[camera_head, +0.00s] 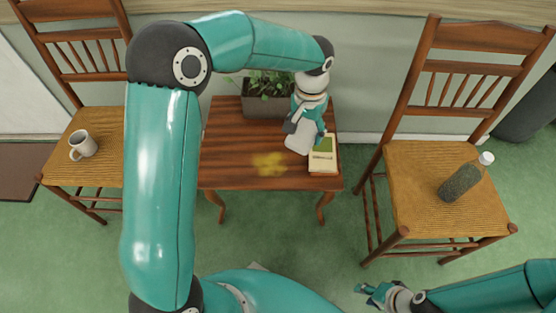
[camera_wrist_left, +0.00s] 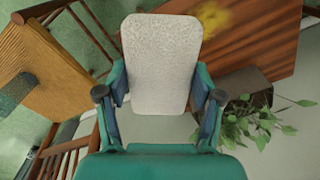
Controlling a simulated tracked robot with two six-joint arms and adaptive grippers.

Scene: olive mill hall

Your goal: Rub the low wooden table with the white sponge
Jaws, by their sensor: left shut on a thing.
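The low wooden table (camera_head: 232,174) stands in the middle of the head view, with a yellow smear (camera_head: 268,163) on its front middle. The smear also shows at the top of the left wrist view (camera_wrist_left: 215,16). My left gripper (camera_head: 305,126) is over the table's right part, shut on the white sponge (camera_head: 298,138). The sponge sits between both fingers in the left wrist view (camera_wrist_left: 160,62) and looks held above the tabletop, right of the smear. My right gripper (camera_head: 374,293) is low over the floor, far from the table; its opening is unclear.
A planter (camera_head: 265,106) with a leafy plant stands at the table's back. A book (camera_head: 322,157) lies at its right edge, close to the sponge. The left chair (camera_head: 62,158) holds a mug (camera_head: 82,145); the right chair (camera_head: 430,205) holds a dark bottle (camera_head: 461,183).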

